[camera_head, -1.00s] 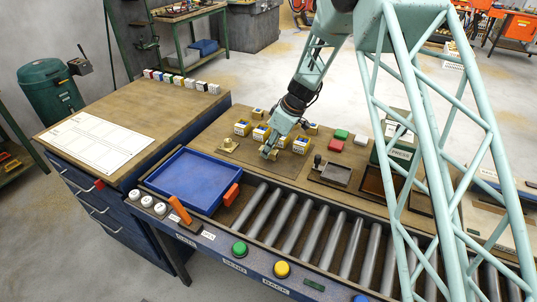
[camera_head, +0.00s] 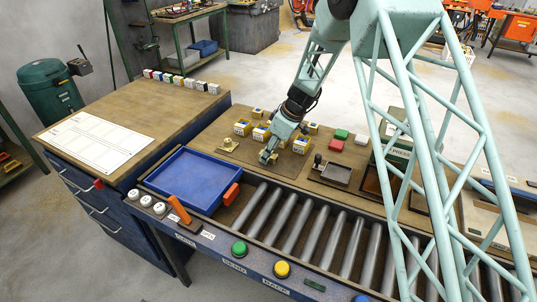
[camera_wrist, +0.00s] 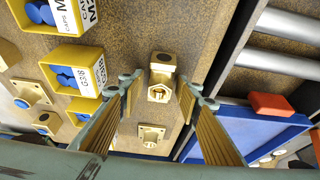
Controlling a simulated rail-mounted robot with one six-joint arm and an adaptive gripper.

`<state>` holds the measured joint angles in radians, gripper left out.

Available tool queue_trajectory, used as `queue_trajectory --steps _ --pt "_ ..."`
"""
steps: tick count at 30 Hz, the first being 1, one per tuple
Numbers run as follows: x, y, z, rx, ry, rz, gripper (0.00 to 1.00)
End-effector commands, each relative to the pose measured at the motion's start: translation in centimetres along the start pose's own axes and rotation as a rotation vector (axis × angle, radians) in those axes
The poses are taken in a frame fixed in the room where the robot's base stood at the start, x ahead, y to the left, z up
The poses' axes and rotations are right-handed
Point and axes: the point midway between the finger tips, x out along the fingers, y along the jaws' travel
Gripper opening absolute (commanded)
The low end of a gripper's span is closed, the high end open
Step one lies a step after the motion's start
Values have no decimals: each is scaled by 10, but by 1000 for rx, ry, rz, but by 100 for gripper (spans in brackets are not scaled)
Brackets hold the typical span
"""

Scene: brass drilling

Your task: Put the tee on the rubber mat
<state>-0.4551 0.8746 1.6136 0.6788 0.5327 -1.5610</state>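A brass fitting that looks like the tee (camera_wrist: 161,68) lies on the brown bench surface in the wrist view, with one hexagonal opening facing the camera. My gripper (camera_wrist: 160,90) is open, and its two ribbed fingers stand to the left and right of the fitting with gaps on both sides. In the head view my gripper (camera_head: 267,158) is low over the bench, behind the blue tray, and largely hides the spot under it. I cannot make out the rubber mat with certainty in either view.
Yellow bins with blue caps (camera_wrist: 75,75) stand left of my gripper. The empty blue tray (camera_head: 190,180) and rollers (camera_head: 290,225) lie in front. The left bench (camera_head: 150,105) is mostly clear.

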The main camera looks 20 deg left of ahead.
Motion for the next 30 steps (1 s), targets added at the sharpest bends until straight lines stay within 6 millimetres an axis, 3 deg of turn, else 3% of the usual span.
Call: queue_trajectory --steps 18,30 --pt "-3 0 -1 0 0 0 34" --pt "-49 1 -2 0 1 2 34"
